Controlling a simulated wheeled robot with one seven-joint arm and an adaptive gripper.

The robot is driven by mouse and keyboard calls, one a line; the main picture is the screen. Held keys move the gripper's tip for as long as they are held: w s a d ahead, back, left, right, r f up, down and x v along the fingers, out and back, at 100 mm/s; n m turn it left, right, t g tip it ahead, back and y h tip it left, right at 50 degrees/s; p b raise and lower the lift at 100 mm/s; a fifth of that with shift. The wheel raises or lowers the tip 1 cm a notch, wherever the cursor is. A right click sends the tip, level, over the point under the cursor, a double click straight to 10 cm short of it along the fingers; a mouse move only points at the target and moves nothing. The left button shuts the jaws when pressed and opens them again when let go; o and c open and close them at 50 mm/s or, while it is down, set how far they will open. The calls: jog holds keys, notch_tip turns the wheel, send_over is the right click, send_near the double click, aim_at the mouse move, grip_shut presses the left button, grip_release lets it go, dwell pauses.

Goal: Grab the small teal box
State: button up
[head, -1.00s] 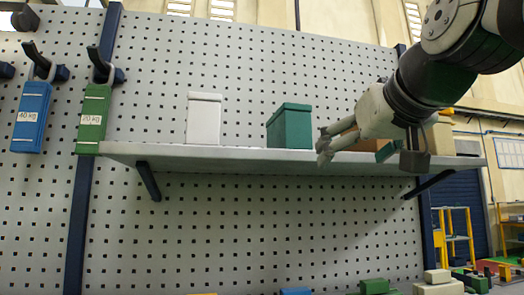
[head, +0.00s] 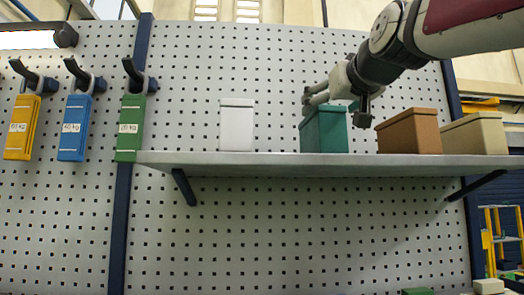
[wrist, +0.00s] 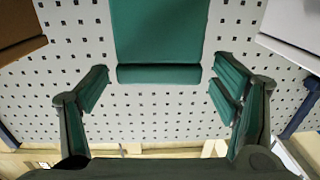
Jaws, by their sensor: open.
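The teal box (head: 325,131) stands upright on the shelf, between a white box and a brown box. In the head view my gripper (head: 312,97) is at the top of the teal box, partly behind or over its upper edge. In the wrist view the teal box (wrist: 160,40) shows at the top centre, with its lid edge facing my gripper (wrist: 162,95). The fingers are open, one to each side of the box's line, and nothing is between the tips that I can see as held. Whether the fingers touch the box cannot be told.
The white box (head: 237,125) stands to the left on the shelf (head: 270,160). The brown box (head: 410,132) and a tan box (head: 476,134) stand to the right. A perforated panel (head: 300,230) is behind. Yellow, blue and green tagged blocks hang at the left.

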jog(key=w+p, duration=0.1)
jog(key=w, duration=0.4)
jog(key=shift+f, duration=0.1)
jog(key=shift+c, duration=0.2)
jog(key=c, duration=1.9)
